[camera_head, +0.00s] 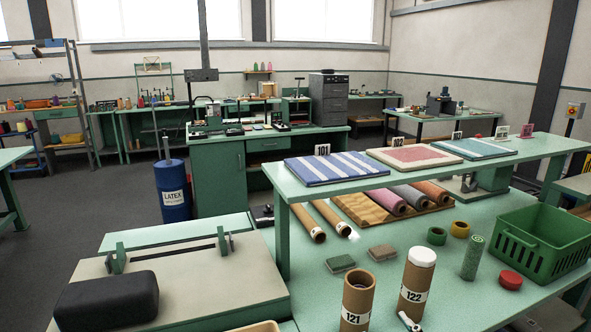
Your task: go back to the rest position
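Neither of my grippers shows in the head view, and no part of my arms can be made out. In front of me is a green workbench (300,295) with a raised shelf (345,188). Two brown cardboard tubes stand upright near its front, one labelled 121 (357,300) and one labelled 122 with a white cap (416,280). Whether my grippers hold anything cannot be seen.
A green crate (540,243) sits at the right, beside a green roll (473,257) and a red lid (510,280). Rug samples (335,167) lie on the shelf. A black padded block (107,299) is at lower left. A blue LATEX drum (173,192) stands on open floor.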

